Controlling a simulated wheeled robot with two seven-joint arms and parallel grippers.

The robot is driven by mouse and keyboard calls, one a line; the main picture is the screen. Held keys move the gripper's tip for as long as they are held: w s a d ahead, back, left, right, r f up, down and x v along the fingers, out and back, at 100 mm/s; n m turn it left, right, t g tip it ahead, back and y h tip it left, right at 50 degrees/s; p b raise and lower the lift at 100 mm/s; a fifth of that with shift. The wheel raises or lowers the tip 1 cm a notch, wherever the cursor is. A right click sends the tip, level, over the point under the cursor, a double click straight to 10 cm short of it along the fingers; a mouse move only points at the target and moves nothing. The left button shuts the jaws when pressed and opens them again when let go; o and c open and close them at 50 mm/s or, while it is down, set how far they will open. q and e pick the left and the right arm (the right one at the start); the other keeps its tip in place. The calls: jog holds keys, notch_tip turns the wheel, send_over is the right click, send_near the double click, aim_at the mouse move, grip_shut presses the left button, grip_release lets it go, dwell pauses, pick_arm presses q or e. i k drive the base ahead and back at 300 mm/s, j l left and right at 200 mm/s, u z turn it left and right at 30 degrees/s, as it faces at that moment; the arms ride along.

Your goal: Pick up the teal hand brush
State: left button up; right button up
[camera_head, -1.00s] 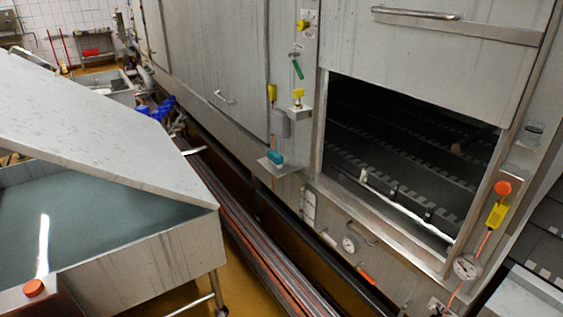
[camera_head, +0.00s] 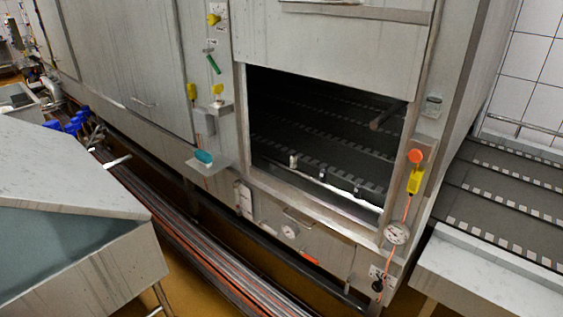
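A small teal block (camera_head: 204,157), which looks like the teal hand brush, rests on a small metal shelf (camera_head: 208,167) on the front of the large steel machine. It is too small to make out bristles. The shelf is left of the machine's dark opening and below a grey box. Neither of my grippers shows in the head view.
The steel machine (camera_head: 120,70) has an open hatch (camera_head: 320,130) with dark racks inside. Pipes (camera_head: 180,230) run along the floor before it. A steel tank with a lid (camera_head: 60,170) stands at the left. A conveyor (camera_head: 500,200) lies at the right.

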aim_at(203, 157)
jog(key=i+j+z, duration=0.3)
jog(key=j, duration=0.35)
jog(key=i+j+z, duration=0.15)
jog(key=i+j, duration=0.15)
jog(key=i+j+z, duration=0.15)
jog(key=j, duration=0.3)
jog(key=i+j+z, duration=0.15)
jog(key=j, duration=0.25)
jog(key=i+j+z, duration=0.15)
jog(key=j, duration=0.25)
jog(key=i+j+z, duration=0.15)
jog(key=j, duration=0.3)
jog(key=k+l, duration=0.05)
